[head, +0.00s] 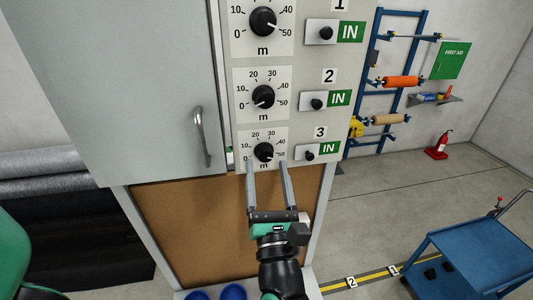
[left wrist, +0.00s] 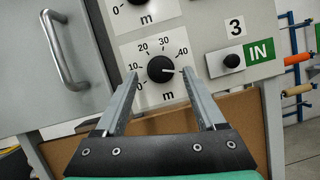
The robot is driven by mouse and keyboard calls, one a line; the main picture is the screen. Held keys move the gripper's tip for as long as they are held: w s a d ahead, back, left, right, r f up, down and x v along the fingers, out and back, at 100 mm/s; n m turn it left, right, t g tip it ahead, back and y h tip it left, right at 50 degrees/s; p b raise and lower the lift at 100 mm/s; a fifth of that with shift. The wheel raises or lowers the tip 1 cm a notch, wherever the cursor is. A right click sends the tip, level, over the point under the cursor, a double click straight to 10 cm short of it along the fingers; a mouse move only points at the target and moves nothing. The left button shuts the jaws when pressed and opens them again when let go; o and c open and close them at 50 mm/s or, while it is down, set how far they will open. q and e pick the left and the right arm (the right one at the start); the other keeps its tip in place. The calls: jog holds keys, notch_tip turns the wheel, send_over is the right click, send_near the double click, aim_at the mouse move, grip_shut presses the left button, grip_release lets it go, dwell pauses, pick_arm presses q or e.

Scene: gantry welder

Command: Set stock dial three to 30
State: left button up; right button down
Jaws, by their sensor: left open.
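Stock dial three (head: 264,152) is the lowest of the dials on the grey panel, a black round knob on a white plate marked from 0 to 50 m. In the left wrist view its knob (left wrist: 160,69) has a white pointer aimed right, past the 40 mark; the 50 mark is hidden by a finger. My left gripper (head: 267,163) is open, its fingers pointing at the dial from below. In the left wrist view the fingertips (left wrist: 160,72) lie to either side of the knob, apart from it. I cannot tell how far they are from the panel.
Dial two (head: 263,97) and dial one (head: 263,22) sit above. Beside dial three is a black button (head: 309,155) with a green IN sign (head: 329,148). A cabinet door handle (head: 202,137) sticks out at left. A blue cart (head: 480,255) stands at lower right.

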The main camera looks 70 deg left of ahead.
aim_at(265, 154)
pick_arm(q)
jog(key=shift+x, duration=1.3)
jog(key=shift+f, duration=0.1)
grip_shut()
